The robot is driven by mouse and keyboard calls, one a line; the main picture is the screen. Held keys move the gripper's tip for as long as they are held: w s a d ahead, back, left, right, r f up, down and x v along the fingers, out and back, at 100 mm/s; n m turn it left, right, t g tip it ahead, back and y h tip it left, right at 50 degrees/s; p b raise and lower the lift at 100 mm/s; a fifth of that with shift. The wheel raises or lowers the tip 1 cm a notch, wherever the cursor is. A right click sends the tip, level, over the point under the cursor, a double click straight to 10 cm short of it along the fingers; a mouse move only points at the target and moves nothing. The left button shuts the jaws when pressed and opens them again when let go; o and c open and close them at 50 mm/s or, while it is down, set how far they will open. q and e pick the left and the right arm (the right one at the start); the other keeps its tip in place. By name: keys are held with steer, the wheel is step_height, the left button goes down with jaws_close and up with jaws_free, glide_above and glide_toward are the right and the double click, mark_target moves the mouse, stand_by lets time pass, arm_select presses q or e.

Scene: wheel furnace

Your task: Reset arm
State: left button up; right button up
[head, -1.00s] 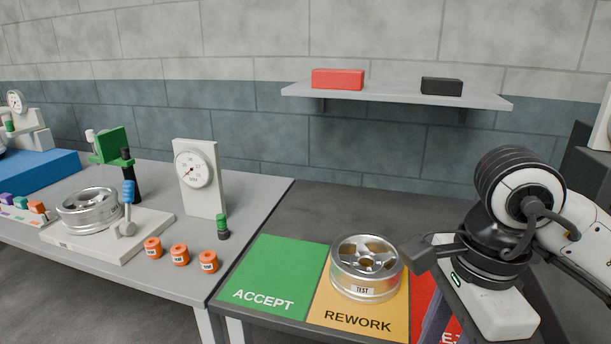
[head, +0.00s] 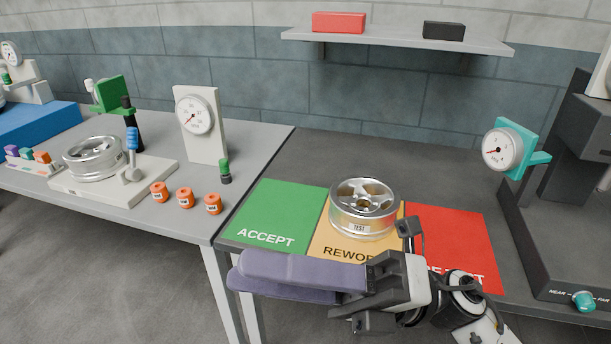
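My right gripper (head: 238,272) is low in front of the table, below the sorting mats. Its purple-grey fingers point left, and one overlaps the other in this view, so any gap between them is hidden. I see nothing held in it. A silver wheel (head: 363,209) labelled TEST sits flat on the yellow REWORK mat (head: 328,242), behind and apart from the gripper. My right gripper covers part of the REWORK and red REJECT lettering. My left gripper is not in view.
The green ACCEPT mat (head: 280,213) and red REJECT mat (head: 455,237) flank the yellow one. A teal dial gauge (head: 501,150) stands at right on a dark machine. Another wheel (head: 93,158) rests on a white fixture at left, near several orange pieces (head: 185,198).

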steer(key=w+d+f+m+t+h, duration=0.4)
steer(key=w+f+m+t, duration=0.15)
steer(key=m+t, duration=0.55)
steer(key=w+d+f+m+t+h, duration=0.45)
steer(key=w+m+t, duration=0.35)
steer(key=m, duration=0.6)
steer(key=s+d+f+m+t+h, duration=0.1)
steer(key=d+f+m+h, duration=0.2)
steer(key=f, duration=0.3)
steer(key=d+f+m+h, duration=0.2)
steer(key=f+m+h, duration=0.15)
steer(key=f, duration=0.25)
steer(key=s+d+f+m+g+h, duration=0.2)
steer(key=s+f, duration=0.6)
steer(key=f, duration=0.4)
steer(key=s+d+f+m+g+h, duration=0.2)
steer(key=s+d+f+m+g, duration=0.3)
steer(key=s+f, duration=0.4)
step_height(320, 180, down, 4)
steer(key=shift+s+r+m+g+h, duration=0.1)
steer(key=shift+s+m+g+h, duration=0.15)
steer(key=shift+m+g, duration=0.6)
